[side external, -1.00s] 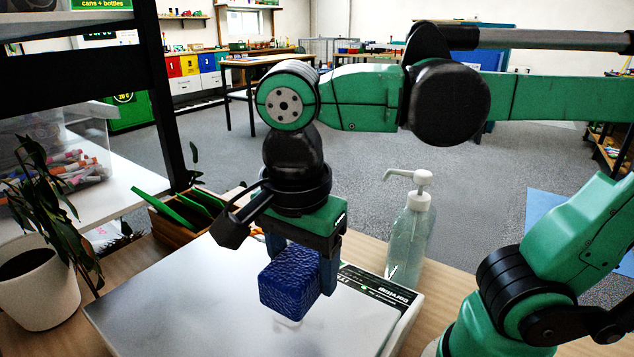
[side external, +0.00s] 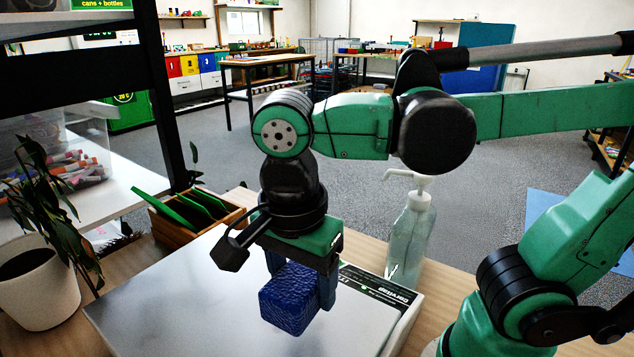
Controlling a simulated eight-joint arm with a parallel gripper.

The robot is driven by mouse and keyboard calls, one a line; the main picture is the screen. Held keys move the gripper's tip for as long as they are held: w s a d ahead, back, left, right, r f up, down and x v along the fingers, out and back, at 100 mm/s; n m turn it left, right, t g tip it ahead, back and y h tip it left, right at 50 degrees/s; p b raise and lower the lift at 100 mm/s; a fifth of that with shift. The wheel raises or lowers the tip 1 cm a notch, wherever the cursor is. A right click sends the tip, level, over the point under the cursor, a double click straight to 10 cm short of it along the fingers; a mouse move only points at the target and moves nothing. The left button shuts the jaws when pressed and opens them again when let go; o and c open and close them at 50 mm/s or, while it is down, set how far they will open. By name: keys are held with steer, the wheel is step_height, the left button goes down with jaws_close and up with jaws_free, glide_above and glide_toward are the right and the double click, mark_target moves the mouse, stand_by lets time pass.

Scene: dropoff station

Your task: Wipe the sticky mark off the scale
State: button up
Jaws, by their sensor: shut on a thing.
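My gripper (side external: 300,285) points down over the right part of the plate. It is shut on a blue textured block, a sponge (side external: 289,298). The sponge is at or very close to the plate surface; I cannot tell if it touches. I see no sticky mark on the bare part of the plate; the area under and behind the sponge is hidden.
A clear pump bottle (side external: 410,240) stands just behind the scale's right side. A wooden box with green dividers (side external: 195,212) sits at the back left. A potted plant (side external: 38,290) and a shelf with a clear bin of markers (side external: 60,165) are at the left.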

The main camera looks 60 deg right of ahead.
steer(key=shift+f, duration=1.95)
steer(key=shift+w+f, duration=0.45)
steer(key=shift+f, duration=0.1)
steer(key=shift+w+f, duration=0.15)
steer(key=shift+w, duration=1.35)
steer(key=shift+s, duration=2)
steer(key=shift+r, duration=4.05)
steer(key=shift+w, duration=0.1)
